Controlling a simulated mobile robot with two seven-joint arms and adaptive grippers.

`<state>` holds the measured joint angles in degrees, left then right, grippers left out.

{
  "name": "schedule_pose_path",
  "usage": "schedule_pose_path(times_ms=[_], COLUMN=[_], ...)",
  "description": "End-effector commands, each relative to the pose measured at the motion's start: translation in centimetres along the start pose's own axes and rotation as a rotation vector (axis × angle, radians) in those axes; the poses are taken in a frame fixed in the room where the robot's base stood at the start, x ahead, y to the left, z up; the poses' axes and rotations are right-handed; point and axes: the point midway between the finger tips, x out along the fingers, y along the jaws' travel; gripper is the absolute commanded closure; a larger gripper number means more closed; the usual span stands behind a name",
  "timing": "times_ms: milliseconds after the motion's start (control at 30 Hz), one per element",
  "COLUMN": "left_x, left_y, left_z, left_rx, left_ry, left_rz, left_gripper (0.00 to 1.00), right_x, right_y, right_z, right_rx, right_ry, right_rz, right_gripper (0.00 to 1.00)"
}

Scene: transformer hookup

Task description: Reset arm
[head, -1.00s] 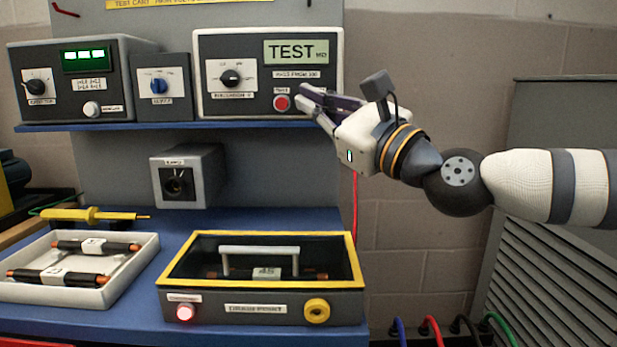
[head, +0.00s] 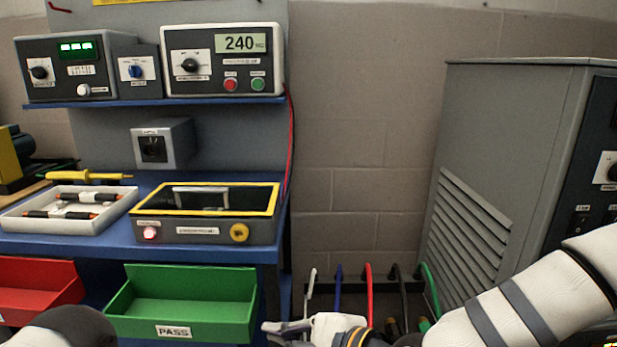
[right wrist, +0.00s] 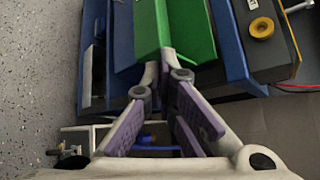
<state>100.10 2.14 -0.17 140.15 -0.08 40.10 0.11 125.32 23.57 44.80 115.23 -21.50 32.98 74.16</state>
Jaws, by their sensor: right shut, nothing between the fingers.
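My right gripper (head: 272,328) is low at the bottom edge of the head view, to the right of the green PASS bin (head: 190,312). In the right wrist view its purple-padded fingers (right wrist: 168,72) are shut and empty, with the tips in front of the green bin (right wrist: 190,25). My right arm comes in from the lower right. Part of a dark rounded link, probably of my left arm, shows at the lower left; my left gripper is not in view. The tester (head: 222,62) on the shelf reads 240.
The blue bench (head: 260,230) holds a yellow-rimmed box (head: 200,232) and a white tray (head: 70,228) with two fuse-like rods. A red bin (head: 40,290) hangs at left. Coloured cables (head: 368,290) stand near the wall. A grey cabinet (head: 500,130) fills the right.

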Motion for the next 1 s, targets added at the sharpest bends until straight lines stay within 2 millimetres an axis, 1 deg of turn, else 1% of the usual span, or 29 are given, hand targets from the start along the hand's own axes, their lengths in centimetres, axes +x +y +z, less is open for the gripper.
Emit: schedule_pose_path(times_ms=[33,67,100,167,200,267,300,367,400,467,500,600,633,700,733,1000], left_x=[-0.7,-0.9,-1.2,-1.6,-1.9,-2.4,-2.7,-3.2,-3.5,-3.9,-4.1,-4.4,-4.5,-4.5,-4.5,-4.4], left_y=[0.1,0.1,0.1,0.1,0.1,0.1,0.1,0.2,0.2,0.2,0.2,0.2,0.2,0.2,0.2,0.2], left_z=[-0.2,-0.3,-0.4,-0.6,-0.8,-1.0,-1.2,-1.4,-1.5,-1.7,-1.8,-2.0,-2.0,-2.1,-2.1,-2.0], left_rx=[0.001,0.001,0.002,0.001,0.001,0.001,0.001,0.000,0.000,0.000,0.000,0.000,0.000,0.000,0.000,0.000], left_ry=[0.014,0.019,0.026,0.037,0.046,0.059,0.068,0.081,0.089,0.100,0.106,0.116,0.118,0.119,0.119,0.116], left_rz=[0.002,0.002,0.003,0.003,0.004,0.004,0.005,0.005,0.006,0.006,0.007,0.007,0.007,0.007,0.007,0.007], left_gripper=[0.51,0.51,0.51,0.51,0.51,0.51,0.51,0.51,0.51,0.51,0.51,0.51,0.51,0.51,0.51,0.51], right_x=[-0.7,-1.3,-2.4,-4.6,-6.5,-9.9,-12.6,-16.9,-19.8,-24.0,-26.6,-31.2,-32.1,-33.3,-33.6,-33.6], right_y=[4.3,7.2,11.0,16.4,19.9,24.7,27.6,31.5,33.5,35.9,37.0,38.6,38.8,39.1,39.2,39.3], right_z=[-0.6,-1.3,-2.1,-3.3,-4.0,-5.0,-5.7,-6.5,-6.9,-7.5,-7.8,-8.3,-8.4,-8.6,-8.6,-8.6], right_rx=[-0.067,-0.114,-0.179,-0.277,-0.345,-0.448,-0.519,-0.622,-0.688,-0.776,-0.826,-0.915,-0.932,-0.956,-0.961,-0.961], right_ry=[0.028,0.045,0.063,0.081,0.085,0.082,0.071,0.043,0.018,-0.025,-0.056,-0.122,-0.136,-0.159,-0.164,-0.167], right_rz=[0.094,0.155,0.240,0.371,0.462,0.603,0.698,0.843,0.935,1.060,1.133,1.265,1.290,1.326,1.333,1.335], right_gripper=[1.00,1.00,1.00,1.00,1.00,1.00,1.00,1.00,1.00,1.00,1.00,1.00,1.00,1.00,1.00,1.00])
